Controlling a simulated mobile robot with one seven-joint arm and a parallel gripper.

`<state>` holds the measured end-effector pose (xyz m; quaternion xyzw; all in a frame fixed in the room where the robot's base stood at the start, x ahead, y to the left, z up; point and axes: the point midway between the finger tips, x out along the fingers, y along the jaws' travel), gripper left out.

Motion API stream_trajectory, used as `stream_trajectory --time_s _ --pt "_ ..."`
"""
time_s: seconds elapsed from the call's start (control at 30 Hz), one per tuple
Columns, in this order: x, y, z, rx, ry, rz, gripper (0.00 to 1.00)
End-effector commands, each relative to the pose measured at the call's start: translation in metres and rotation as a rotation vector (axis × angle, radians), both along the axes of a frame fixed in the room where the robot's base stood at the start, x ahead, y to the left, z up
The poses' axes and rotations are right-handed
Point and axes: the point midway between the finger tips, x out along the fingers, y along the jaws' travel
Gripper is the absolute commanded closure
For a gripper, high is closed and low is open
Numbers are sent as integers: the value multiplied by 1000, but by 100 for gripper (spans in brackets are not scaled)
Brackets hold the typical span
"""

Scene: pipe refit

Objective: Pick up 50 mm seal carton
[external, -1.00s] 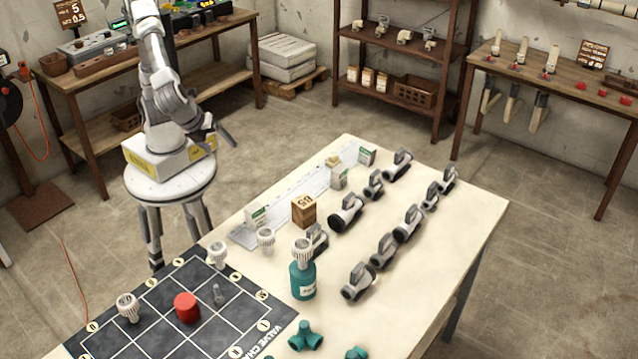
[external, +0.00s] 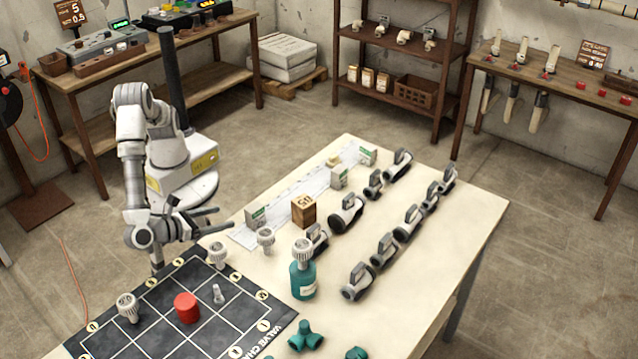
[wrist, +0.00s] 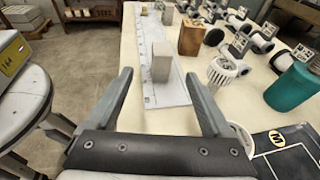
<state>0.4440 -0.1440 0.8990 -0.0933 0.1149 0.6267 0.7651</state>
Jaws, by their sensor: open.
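Three small grey-white cartons with green labels stand along a pale marked strip (external: 290,203) on the table: a near one (external: 256,217), a middle one (external: 339,177) and a far one (external: 367,155). Their size print is too small to read, so I cannot tell which is the 50 mm seal carton. My gripper (external: 224,219) is open and empty at the table's left edge, just left of the near carton. In the wrist view, the near carton (wrist: 161,62) stands upright, seen between the open fingers (wrist: 158,78) and beyond their tips, apart from them.
A brown box (external: 304,210) stands right of the near carton. White ribbed fittings (external: 265,238) and a teal bottle (external: 303,278) are close by. Several grey valves (external: 346,214) fill the table's middle. A dark grid mat (external: 240,325) holds a red cap (external: 187,307).

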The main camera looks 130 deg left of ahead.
Motion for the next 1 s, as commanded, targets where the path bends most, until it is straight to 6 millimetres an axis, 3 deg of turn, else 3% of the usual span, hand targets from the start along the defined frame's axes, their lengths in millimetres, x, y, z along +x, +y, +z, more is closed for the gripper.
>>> stream_trajectory --time_s 0.2,0.4,0.73,1.0 --pt "9 48 -17 -1 1 5 15" --pt "16 82 -27 -2 0 4 15" --pt "21 103 -33 -2 0 4 15" --pt "31 138 -43 -3 0 3 15"
